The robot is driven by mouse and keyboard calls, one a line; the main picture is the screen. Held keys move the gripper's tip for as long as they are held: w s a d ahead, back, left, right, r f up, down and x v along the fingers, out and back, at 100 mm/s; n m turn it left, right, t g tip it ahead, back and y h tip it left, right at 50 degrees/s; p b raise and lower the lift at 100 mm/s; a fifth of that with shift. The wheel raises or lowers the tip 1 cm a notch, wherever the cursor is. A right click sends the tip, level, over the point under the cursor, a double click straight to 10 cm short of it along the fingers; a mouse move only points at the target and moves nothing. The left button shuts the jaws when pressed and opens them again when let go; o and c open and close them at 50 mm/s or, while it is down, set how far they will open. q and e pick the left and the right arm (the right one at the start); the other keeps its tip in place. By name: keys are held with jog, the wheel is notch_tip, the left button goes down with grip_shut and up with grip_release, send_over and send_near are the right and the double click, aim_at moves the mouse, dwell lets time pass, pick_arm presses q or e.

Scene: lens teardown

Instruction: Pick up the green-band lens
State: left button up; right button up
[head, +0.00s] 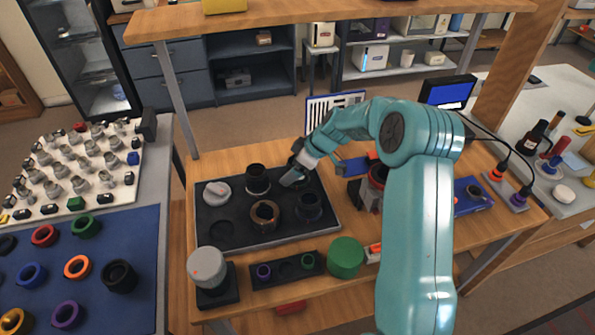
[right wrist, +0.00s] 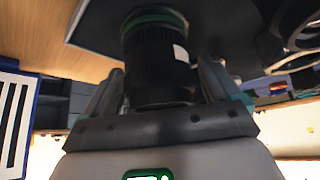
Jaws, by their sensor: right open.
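The green-band lens (right wrist: 158,62) is a black barrel with a green ring at one end and a small white label. In the right wrist view it stands between the two fingers of my right gripper (right wrist: 162,80), which is open around it. Whether either finger touches the barrel cannot be told. In the head view my right gripper (head: 297,174) is over the back right part of the black tray (head: 235,240), and it and the arm mostly hide the lens. My left gripper is not in view.
Close by on the tray are a dark lens (head: 257,180), a bronze-ringed lens (head: 265,214), a blue-ringed lens (head: 309,208) and a grey disc (head: 217,193). A green cylinder (head: 345,258) and a small ring tray (head: 285,271) are at the front. A blue mat (head: 130,225) with rings lies left.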

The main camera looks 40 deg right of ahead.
jog(key=shift+r, duration=0.1)
jog(key=c, duration=1.3)
